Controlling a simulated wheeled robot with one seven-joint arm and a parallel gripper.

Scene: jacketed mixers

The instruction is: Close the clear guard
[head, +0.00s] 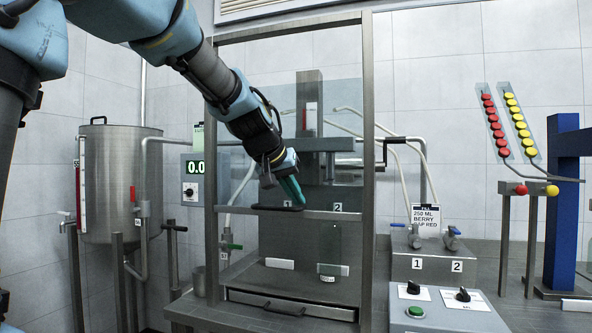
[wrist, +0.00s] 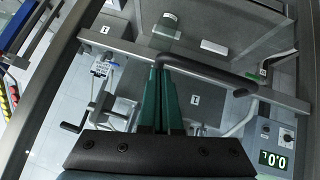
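The clear guard (head: 238,110) is a see-through panel in a tall metal frame, in the head view. Its bottom rail (head: 335,215) is about halfway up the frame, with an open gap below it. A dark bar handle (head: 262,208) sits along this rail, and it also shows in the wrist view (wrist: 210,74). My gripper (head: 299,200) has green fingers pointing down at the right end of the handle. In the wrist view my gripper (wrist: 159,68) has its fingers close together, tips at the handle's bend. They look shut against the handle, not clearly around it.
Below the guard are a white block (head: 279,263), a small clear jar (head: 333,270) and a drawer (head: 290,308). A steel tank (head: 115,180) stands left. A control box (head: 445,308) with a green button and a valve block (head: 434,262) stand right.

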